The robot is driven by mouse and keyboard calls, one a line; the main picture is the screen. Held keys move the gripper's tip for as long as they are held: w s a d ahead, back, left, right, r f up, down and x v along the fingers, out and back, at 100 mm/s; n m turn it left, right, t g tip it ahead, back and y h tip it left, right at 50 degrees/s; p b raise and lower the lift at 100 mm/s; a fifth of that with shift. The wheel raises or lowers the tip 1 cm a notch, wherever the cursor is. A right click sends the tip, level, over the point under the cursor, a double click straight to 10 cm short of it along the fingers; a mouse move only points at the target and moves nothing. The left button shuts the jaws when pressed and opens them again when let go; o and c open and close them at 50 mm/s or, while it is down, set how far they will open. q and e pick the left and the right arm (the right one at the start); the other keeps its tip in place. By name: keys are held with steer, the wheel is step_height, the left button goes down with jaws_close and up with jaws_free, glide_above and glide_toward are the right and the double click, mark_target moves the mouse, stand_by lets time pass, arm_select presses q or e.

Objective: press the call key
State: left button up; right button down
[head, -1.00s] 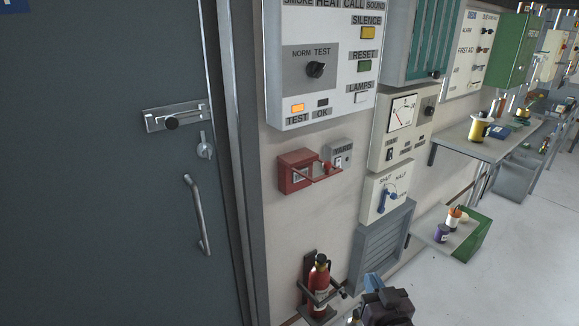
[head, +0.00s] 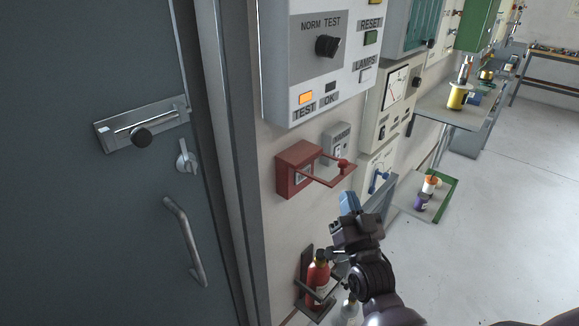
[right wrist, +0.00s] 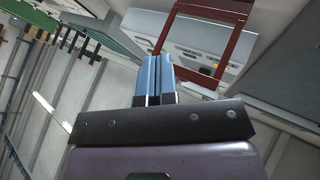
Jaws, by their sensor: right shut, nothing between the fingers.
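A red wall box (head: 287,175) is mounted below the alarm panel, beside the door frame. My left gripper is out of view.
The alarm panel (head: 322,72) hangs above, with a lit orange TEST lamp. A small grey box (head: 336,142) is right of the red box. The grey door (head: 85,220) is at left. Floor is free at right.

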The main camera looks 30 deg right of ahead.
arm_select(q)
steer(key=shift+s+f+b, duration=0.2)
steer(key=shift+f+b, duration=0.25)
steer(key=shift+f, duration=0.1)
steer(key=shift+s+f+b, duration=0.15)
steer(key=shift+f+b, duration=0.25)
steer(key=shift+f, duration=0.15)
arm_select(e)
steer(key=w+a, duration=0.3)
steer(key=w, duration=0.4)
steer(key=shift+w+a+r+h, duration=0.15)
steer(key=shift+w+r+h, duration=0.15)
steer(key=shift+w+r, duration=0.1)
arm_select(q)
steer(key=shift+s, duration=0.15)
arm_select(e)
steer(key=shift+s, duration=0.1)
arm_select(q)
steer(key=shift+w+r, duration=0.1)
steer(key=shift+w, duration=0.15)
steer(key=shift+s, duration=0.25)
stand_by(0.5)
